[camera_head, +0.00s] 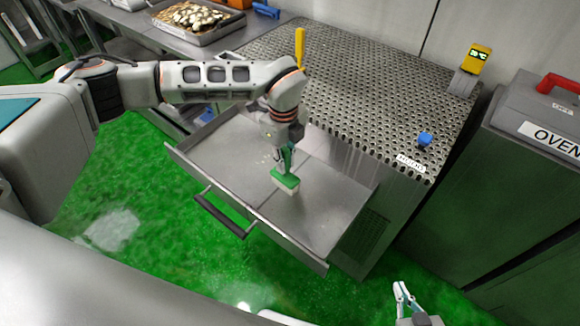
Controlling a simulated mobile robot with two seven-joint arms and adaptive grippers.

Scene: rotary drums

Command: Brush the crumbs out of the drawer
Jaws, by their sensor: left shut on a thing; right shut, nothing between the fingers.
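The metal drawer (225,143) is pulled out from under the perforated counter, with its black handle (220,216) at the front. A brush with a green back and pale bristles (286,181) is upright inside the drawer, near its middle. My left gripper (286,163) reaches down over the drawer and is shut on the brush. A few small pale crumbs (268,157) show on the drawer floor left of the brush; the arm hides part of the drawer's back. My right gripper (404,296) is shut and empty, low at the right, away from the drawer.
A grey oven unit (530,150) stands at the right. A tray of food (195,22) is at the back left. Green floor lies in front.

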